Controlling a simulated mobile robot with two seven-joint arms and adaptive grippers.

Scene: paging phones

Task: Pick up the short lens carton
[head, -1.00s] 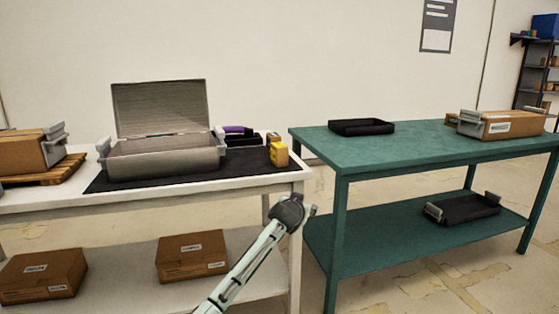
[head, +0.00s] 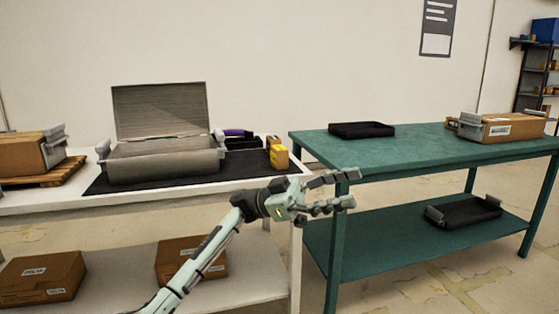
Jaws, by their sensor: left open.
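Two small cartons stand at the right end of the white table, on the dark mat by its edge. The nearer is a yellow carton (head: 278,158); an orange-brown carton (head: 272,141) stands just behind it, partly hidden. I cannot tell which is the short lens carton. My left gripper (head: 348,189) is open and empty, its fingers pointing right. It is in front of the gap between the two tables, to the right of and below the cartons, apart from them. My right gripper is not in view.
An open grey case (head: 165,163) stands on the mat, left of a black tray (head: 243,142) with a purple item (head: 236,133). Brown boxes lie on the shelf below. The green table (head: 400,148) at right holds a black tray (head: 361,130) and a handled box (head: 497,128).

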